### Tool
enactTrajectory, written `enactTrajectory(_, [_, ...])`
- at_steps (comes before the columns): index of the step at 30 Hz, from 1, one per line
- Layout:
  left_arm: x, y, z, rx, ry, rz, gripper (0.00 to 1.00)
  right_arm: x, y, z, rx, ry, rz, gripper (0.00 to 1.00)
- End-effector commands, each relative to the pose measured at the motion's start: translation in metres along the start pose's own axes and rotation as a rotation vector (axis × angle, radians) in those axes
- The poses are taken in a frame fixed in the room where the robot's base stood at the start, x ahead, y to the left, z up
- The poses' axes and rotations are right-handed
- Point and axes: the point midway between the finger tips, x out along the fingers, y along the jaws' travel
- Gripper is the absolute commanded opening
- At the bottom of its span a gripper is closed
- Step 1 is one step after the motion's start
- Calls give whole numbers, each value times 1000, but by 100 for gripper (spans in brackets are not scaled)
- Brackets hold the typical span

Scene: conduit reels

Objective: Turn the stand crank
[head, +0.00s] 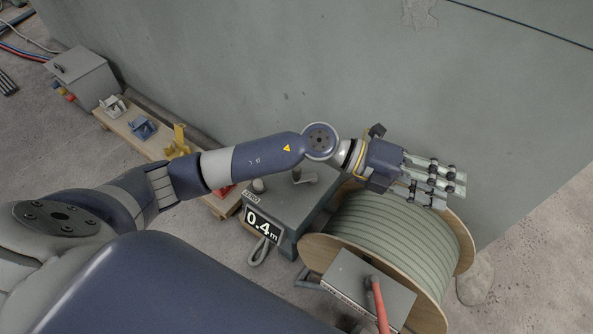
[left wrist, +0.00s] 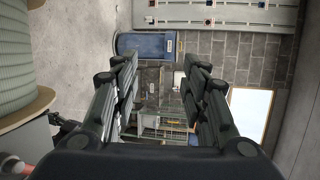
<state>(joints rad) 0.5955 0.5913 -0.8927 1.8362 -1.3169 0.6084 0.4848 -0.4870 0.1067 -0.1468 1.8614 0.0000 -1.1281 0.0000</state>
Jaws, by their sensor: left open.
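A wooden reel (head: 447,297) wound with grey-green conduit (head: 405,222) stands against the wall at the right of the head view. It also shows at the left edge of the left wrist view (left wrist: 17,48). In front of it is a grey box (head: 350,274) with a red handle (head: 377,298) on a dark pivot, which looks like the stand crank; its lower end is cut off. My left gripper (head: 443,184) is above the far side of the reel, fingers pointing right, apart from the red handle. Its fingers are open and empty in the left wrist view (left wrist: 160,88). My right gripper is not in view.
A meter box (head: 263,222) reading 0.4 m stands left of the reel. Beyond it are a wooden board with small clamps (head: 142,127) and a grey box (head: 80,73). The wall (head: 300,60) is close behind my left arm. Bare floor (head: 545,230) lies at right.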

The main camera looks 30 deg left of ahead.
Motion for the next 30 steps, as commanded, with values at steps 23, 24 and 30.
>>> enactTrajectory(23, [-286,182,96,68,188,1398,41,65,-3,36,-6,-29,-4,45])
enactTrajectory(24, [-286,186,95,66,189,1400,41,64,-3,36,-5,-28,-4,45])
enactTrajectory(30, [-279,219,91,66,191,1397,41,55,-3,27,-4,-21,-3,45])
